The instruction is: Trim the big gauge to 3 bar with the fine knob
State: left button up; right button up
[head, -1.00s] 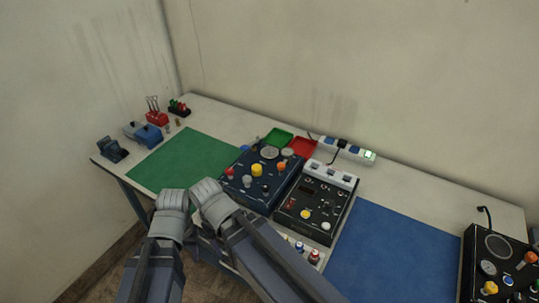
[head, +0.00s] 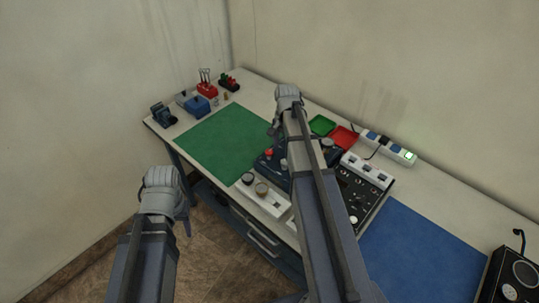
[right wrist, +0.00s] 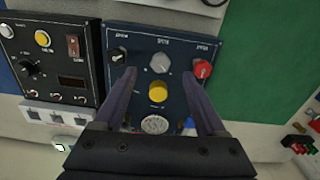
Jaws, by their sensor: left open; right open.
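The dark blue trainer panel (head: 266,164) is mostly hidden behind my right arm in the head view. In the right wrist view the panel (right wrist: 177,42) shows a grey knob (right wrist: 160,62), a yellow knob (right wrist: 157,92), a red knob (right wrist: 203,68) and a small black knob (right wrist: 118,55). A round silver dial face (right wrist: 154,124), perhaps the big gauge, is partly covered by my gripper; its reading is not legible. I cannot tell which knob is the fine one. My right gripper (right wrist: 159,73) is open above the panel, fingers either side of the yellow knob. My left gripper (head: 163,180) is empty, off the table's front.
A black control panel (head: 367,188) stands right beside the blue one. A green mat (head: 225,140) lies left, a blue mat (head: 420,245) right. Green (head: 322,125) and red (head: 345,137) trays and a power strip (head: 390,148) lie behind.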

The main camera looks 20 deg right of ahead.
aim_at(285, 162)
jog(key=shift+w+d+r+m, duration=0.15)
jog(key=shift+w+d+m, duration=0.2)
jog(key=shift+d, duration=0.25)
jog(key=shift+a, duration=0.1)
notch_tip(285, 162, down, 8)
jog(key=b, duration=0.8)
grip_shut()
